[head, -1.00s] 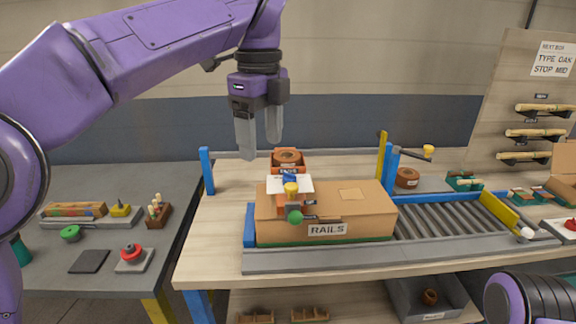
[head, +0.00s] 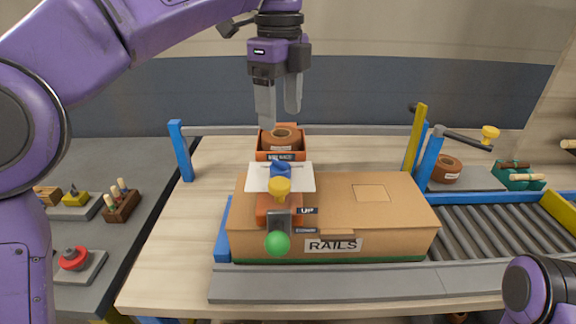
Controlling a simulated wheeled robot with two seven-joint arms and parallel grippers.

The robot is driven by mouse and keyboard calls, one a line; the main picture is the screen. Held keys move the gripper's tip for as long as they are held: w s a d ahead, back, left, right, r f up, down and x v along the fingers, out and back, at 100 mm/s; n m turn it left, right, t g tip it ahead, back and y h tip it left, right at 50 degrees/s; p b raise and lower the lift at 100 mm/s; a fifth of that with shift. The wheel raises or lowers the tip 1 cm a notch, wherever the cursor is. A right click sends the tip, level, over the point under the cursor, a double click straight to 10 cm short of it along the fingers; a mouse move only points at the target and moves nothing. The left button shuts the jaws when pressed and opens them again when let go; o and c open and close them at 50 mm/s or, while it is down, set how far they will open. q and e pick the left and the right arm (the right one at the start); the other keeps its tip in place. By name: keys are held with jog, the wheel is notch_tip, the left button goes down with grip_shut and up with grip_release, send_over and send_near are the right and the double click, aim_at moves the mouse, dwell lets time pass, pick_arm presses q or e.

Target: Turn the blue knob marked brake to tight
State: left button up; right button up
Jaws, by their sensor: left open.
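A small blue knob (head: 281,168) stands on a white plate (head: 256,182), partly hidden behind a yellow knob (head: 279,186). I cannot read a brake or tight marking on the plate. My left gripper (head: 279,117) points down with its two grey fingers apart and nothing between them.
A cardboard box marked RAILS (head: 400,205) lies behind the green ball (head: 277,243) and a label reading UP. Blue posts (head: 181,150) and a yellow post (head: 414,140) rise nearby. A roller conveyor (head: 490,232) runs right.

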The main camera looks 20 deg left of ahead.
aim_at(281, 162)
pick_arm(q)
jog(key=shift+w+a+f+b, duration=0.1)
jog(key=shift+f+b, duration=0.3)
jog(key=shift+f, duration=0.4)
notch_tip(281, 162, down, 10)
jog(key=b, duration=0.2)
jog(key=shift+r+b, duration=0.1)
jog(key=shift+b, duration=0.2)
jog(key=c, duration=1.1)
jog(key=shift+o, duration=0.2)
